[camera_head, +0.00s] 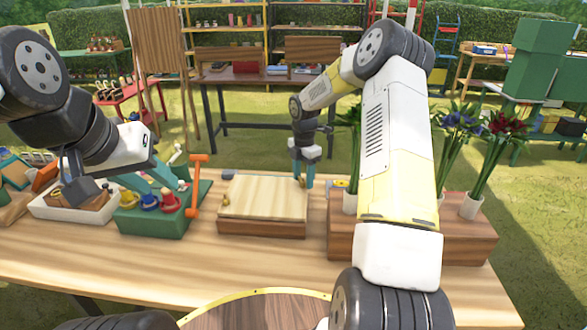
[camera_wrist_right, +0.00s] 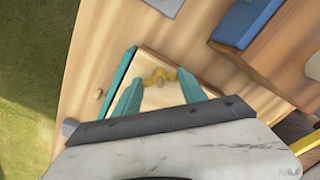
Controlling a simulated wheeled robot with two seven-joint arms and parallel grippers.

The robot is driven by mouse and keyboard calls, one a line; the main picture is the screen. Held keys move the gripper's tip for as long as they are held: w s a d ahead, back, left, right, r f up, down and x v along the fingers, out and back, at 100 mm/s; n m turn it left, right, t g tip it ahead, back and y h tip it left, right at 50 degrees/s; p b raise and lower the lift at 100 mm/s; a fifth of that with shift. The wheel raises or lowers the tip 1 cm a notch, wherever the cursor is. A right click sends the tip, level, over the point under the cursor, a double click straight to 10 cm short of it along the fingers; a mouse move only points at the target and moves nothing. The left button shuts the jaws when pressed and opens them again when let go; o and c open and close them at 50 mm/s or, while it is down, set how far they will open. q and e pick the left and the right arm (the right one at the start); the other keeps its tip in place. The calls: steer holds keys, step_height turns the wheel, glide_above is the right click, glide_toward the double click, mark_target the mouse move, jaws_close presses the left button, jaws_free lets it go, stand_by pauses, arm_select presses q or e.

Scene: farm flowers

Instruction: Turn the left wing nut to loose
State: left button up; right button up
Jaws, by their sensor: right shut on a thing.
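A pale wooden press board (camera_head: 262,198) lies flat on the table. A brass wing nut (camera_head: 225,199) sits at its left front side. My right gripper (camera_head: 303,184) points down at the board's right side. In the right wrist view, its teal fingers (camera_wrist_right: 158,92) are around a brass wing nut (camera_wrist_right: 157,76), shut on it. In the head view this second nut is mostly hidden by the fingers. My left gripper (camera_head: 166,190) is at the left, its teal fingers apart and seemingly empty, over the green box.
A green box (camera_head: 150,222) with coloured knobs and orange handles stands left of the board. A white tray (camera_head: 70,212) is further left. A wooden planter (camera_head: 465,242) with potted flowers stands at the right. Bare table lies in front of the board.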

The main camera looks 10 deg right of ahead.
steer(key=n, duration=0.4)
steer(key=shift+n, duration=2.5)
steer(key=o, duration=1.4)
steer(key=shift+c, duration=0.2)
step_height(320, 180, up, 8)
steer(key=shift+f, duration=0.1)
